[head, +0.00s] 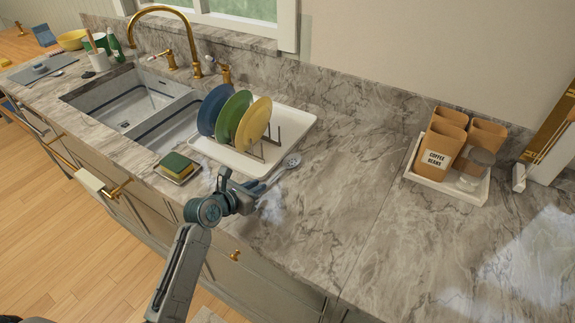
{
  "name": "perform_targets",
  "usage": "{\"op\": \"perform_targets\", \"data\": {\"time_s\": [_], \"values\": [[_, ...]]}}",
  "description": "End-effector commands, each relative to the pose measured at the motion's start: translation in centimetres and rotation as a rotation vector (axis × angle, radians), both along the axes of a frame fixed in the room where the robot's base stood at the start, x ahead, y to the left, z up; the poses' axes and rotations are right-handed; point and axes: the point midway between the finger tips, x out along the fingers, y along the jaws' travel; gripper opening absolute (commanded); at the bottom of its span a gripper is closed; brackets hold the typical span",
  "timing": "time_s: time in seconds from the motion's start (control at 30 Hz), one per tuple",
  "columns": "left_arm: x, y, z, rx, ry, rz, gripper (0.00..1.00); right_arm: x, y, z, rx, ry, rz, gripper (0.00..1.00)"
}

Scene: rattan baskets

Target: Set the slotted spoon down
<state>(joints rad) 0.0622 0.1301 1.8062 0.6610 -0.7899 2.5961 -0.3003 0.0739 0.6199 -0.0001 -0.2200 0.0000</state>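The slotted spoon (291,162) is grey, with a small holed head pointing up and to the right in the head view. Its head is just right of the white dish rack tray, over or on the marble counter; I cannot tell whether it touches. My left gripper (262,185) is low over the counter in front of the rack and appears shut on the spoon's handle. The gripper hides the near end of the handle. My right gripper is not in view.
A white dish rack (290,130) holds blue, green and yellow plates just behind. A sponge (175,165) on a small dish lies left, beside the sink (110,103). A white tray (447,187) with canisters stands right. The counter (340,215) between is clear.

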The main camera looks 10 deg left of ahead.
Motion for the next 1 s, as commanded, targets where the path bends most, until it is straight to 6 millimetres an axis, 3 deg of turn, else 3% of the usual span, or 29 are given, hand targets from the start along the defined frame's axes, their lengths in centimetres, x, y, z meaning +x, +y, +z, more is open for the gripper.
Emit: {"op": "perform_targets", "data": {"time_s": [0.4,0.7,0.8,1.0], "values": [[3.8,-1.9,-2.0,-0.001,-0.001,0.001,0.15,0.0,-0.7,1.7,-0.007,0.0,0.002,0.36],[4.1,-2.0,-2.3,0.0,0.0,0.001,0.15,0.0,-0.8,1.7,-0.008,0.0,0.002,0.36],[4.1,-2.0,-2.3,0.0,0.0,0.001,0.0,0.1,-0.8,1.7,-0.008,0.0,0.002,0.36],[4.1,-2.0,-2.3,0.0,0.0,0.001,0.0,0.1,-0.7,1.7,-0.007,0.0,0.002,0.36]]}}
